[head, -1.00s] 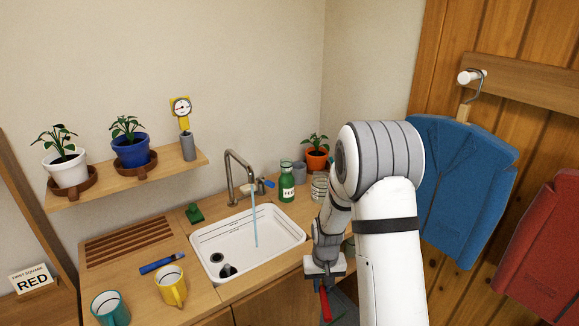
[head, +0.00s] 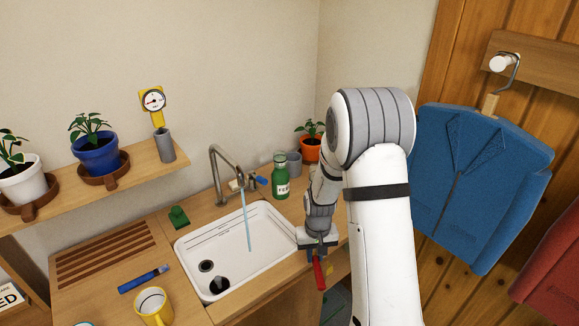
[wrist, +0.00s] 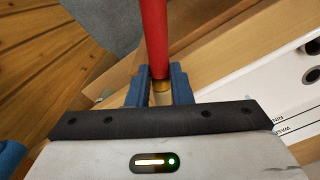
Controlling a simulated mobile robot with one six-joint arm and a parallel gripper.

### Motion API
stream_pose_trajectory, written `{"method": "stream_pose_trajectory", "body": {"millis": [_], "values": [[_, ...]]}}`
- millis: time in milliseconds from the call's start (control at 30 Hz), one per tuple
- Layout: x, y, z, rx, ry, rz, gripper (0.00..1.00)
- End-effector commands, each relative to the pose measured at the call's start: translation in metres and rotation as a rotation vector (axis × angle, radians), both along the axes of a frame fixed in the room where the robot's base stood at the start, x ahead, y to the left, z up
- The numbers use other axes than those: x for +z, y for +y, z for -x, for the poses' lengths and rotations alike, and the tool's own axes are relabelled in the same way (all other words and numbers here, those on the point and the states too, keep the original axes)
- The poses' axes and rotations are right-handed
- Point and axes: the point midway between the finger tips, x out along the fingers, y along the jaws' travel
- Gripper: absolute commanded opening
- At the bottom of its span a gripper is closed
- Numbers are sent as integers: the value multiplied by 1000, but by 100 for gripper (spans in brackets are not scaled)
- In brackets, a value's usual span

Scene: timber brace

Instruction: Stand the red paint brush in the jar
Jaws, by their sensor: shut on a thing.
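The red paint brush (head: 319,272) is held in my gripper (head: 317,250), by the front edge of the counter right of the sink. In the wrist view, the red handle (wrist: 153,35) runs up out of the picture from between the blue fingers (wrist: 160,88), which are shut on the brush near its brass-coloured band. The bristle end is not clear to see. The glass jar is not visible now; my arm covers the counter right of the green bottle, where a clear jar showed earlier.
A white sink (head: 240,250) with running water (head: 247,222) lies left of my gripper. A green bottle (head: 281,177), grey cup (head: 293,162) and orange plant pot (head: 310,148) stand behind it. A yellow mug (head: 152,306) and blue-handled tool (head: 145,279) are at the left.

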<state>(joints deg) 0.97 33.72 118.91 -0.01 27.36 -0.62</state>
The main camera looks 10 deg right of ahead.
Motion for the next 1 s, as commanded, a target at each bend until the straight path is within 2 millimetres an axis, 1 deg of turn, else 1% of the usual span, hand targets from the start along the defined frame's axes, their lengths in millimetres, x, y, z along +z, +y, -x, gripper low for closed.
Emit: {"method": "stream_pose_trajectory", "body": {"millis": [467,600,1000], "values": [[0,1,0,2,0,0,0],[0,9,0,7,0,0,0],[0,8,0,6,0,0,0]]}}
